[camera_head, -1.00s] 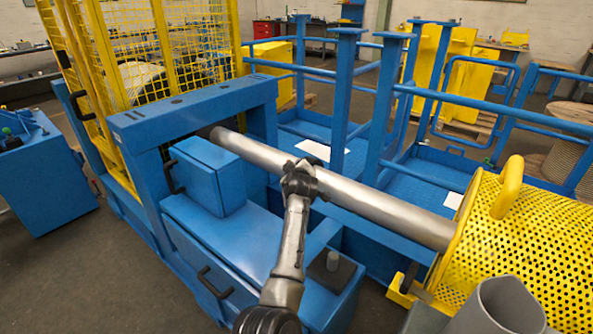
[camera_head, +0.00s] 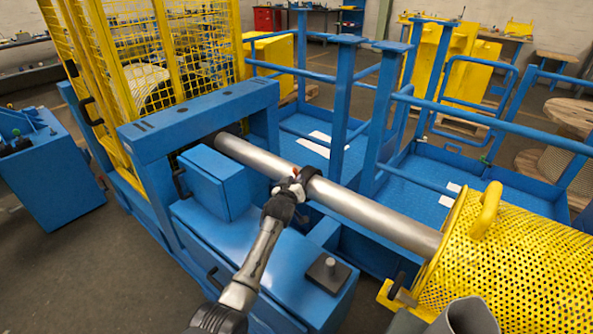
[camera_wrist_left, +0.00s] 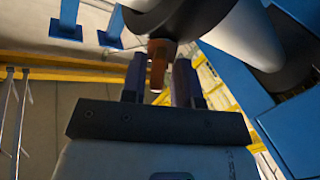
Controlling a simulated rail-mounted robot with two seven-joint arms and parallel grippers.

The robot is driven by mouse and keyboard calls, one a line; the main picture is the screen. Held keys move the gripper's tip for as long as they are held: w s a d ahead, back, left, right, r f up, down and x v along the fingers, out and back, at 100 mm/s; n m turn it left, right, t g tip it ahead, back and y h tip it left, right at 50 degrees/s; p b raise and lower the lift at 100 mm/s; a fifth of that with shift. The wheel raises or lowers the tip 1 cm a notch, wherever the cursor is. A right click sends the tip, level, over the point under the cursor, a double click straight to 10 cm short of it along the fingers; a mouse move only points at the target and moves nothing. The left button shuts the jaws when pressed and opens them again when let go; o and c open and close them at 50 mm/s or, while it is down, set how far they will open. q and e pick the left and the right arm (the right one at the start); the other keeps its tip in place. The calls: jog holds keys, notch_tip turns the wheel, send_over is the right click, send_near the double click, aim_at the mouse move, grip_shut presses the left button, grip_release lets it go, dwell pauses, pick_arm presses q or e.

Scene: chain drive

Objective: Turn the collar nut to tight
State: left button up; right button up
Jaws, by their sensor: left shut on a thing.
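The collar nut (camera_head: 309,177) is a dark ring around the long grey metal shaft (camera_head: 375,210). A small orange-brown lug (camera_head: 296,171) sticks out from it. In the left wrist view, the collar nut (camera_wrist_left: 186,18) is at the top, with the lug (camera_wrist_left: 158,62) pointing down between the fingers. My left gripper (camera_head: 292,184) is at the near side of the collar and is shut on the lug. The fingers (camera_wrist_left: 160,82) stand on either side of it. The gripper hides part of the collar. My right gripper is not in view.
A blue machine frame (camera_head: 195,113) spans the shaft's left end, with a blue box (camera_head: 215,183) close to my left arm. A perforated yellow guard (camera_head: 520,265) covers the right end. Blue railings (camera_head: 385,115) stand behind the shaft.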

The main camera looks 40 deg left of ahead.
pick_arm(q)
jog(key=m+h, duration=0.1)
jog(key=m+t+p, duration=0.1)
jog(key=shift+a+r+m+h, duration=0.1)
jog(key=shift+a+m+h, duration=0.15)
jog(key=shift+m+h, duration=0.15)
jog(key=m+h, duration=0.2)
jog(key=m, duration=0.1)
jog(key=shift+a+t, duration=0.15)
jog(key=shift+t, duration=0.25)
jog(key=shift+w+a+r+m+g+h+b, duration=0.15)
jog(key=shift+m+g+h+b, duration=0.85)
jog(key=shift+m+h+b, duration=1.6)
jog(key=shift+a+f+m+g+h+b, duration=0.1)
jog(key=shift+m+g+h+b, duration=1.15)
jog(key=shift+m, duration=2.4)
jog(key=shift+w+a+r+m+g+h+b, duration=0.15)
jog(key=shift+m+g+h+b, duration=0.6)
jog(key=shift+m+h+b, duration=1.95)
pick_arm(e)
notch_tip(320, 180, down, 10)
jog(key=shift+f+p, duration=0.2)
jog(key=shift+p, duration=0.2)
pick_arm(q)
jog(key=shift+s+m+y, duration=0.1)
jog(key=shift+m+y, duration=0.35)
jog(key=o, duration=0.7)
jog(key=shift+f, duration=0.1)
